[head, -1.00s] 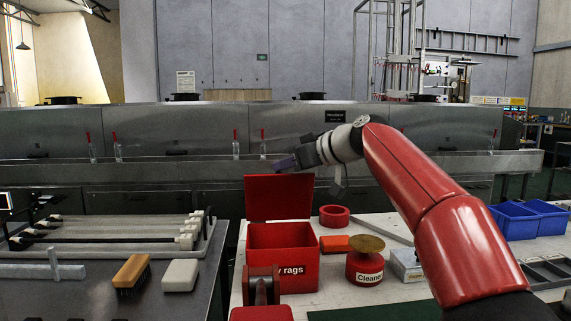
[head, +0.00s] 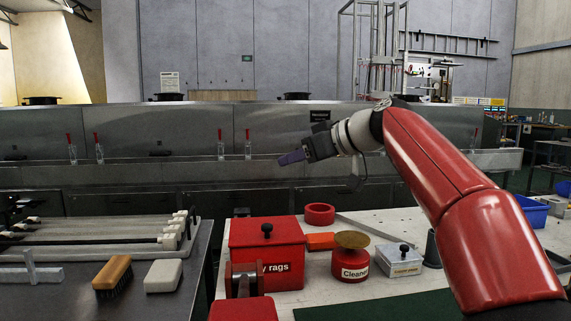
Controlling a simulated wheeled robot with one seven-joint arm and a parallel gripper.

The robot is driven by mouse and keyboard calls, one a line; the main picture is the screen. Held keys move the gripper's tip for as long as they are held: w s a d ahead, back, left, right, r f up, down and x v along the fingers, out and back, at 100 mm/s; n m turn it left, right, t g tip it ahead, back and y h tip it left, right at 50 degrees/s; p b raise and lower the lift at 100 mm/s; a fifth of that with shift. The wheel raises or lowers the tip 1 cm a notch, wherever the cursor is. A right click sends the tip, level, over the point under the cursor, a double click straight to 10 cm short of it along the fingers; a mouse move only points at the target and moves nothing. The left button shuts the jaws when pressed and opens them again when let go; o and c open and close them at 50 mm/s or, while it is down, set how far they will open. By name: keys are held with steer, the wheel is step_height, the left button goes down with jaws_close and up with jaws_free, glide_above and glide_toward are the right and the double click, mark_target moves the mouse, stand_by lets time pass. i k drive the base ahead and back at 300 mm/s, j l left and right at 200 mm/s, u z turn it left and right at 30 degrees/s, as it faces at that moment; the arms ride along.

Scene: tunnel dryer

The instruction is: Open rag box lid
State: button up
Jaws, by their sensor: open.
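The red rag box (head: 277,272) stands on the pale table in the head view. Its white lettering reads "rags", partly hidden by a dark metal item in front. Its red lid (head: 245,238) lies flat over the top, with a black knob (head: 267,229) standing up from it. My gripper (head: 284,159) is up above and behind the box, pointing left, apart from the lid. It is open and holds nothing that I can see.
Right of the box are a red tape ring (head: 319,214), an orange block (head: 320,241), a red cleaner tin (head: 350,265) and a metal box with a black knob (head: 399,262). A brush (head: 113,274) lies on the left bench. The long steel dryer (head: 140,135) spans the back.

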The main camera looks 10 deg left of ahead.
mark_target(286, 230)
steer(key=k+l, duration=0.15)
steer(key=l, duration=0.15)
steer(key=k+l, duration=0.1)
steer(key=l, duration=0.25)
steer(key=k+l, duration=0.15)
steer(key=l, duration=0.15)
steer(key=k+l, duration=0.1)
steer(key=l, duration=0.25)
